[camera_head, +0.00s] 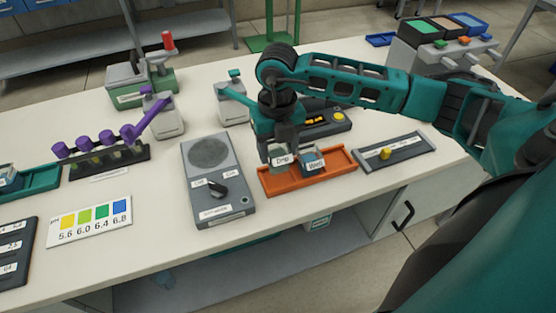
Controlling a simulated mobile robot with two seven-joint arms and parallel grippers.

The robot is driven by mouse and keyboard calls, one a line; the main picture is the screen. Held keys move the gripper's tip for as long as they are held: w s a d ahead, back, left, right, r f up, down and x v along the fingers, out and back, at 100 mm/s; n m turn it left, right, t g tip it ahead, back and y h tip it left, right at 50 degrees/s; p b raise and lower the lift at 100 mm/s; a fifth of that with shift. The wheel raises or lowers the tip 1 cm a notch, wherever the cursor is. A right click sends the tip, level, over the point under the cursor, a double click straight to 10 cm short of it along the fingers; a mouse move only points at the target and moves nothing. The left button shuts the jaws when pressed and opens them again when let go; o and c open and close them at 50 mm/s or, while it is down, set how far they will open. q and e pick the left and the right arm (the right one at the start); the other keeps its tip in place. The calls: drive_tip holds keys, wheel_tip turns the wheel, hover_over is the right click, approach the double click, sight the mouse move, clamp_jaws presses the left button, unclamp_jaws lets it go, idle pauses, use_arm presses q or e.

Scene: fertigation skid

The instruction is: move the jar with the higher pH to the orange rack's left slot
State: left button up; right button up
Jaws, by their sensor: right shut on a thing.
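The orange rack (284,187) lies on the bench under my right gripper. My right gripper (282,148) points down at the rack's left part and is shut on a jar labelled "Drip" (281,161). This jar looks greyish green. I cannot tell whether its base touches the slot. A second jar (313,161), bluish with a small blurred label, stands close to its right, at the rack. The pH colour card (90,220) at the left runs from yellow 5.6 to blue 6.8. My left gripper is not in view.
A teal-topped dispenser (231,105) stands behind. A teal rack (38,181) is at far left.

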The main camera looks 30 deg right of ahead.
drive_tip(key=shift+f, duration=2.3)
drive_tip(key=shift+f, duration=0.15)
drive_tip(key=o, duration=0.8)
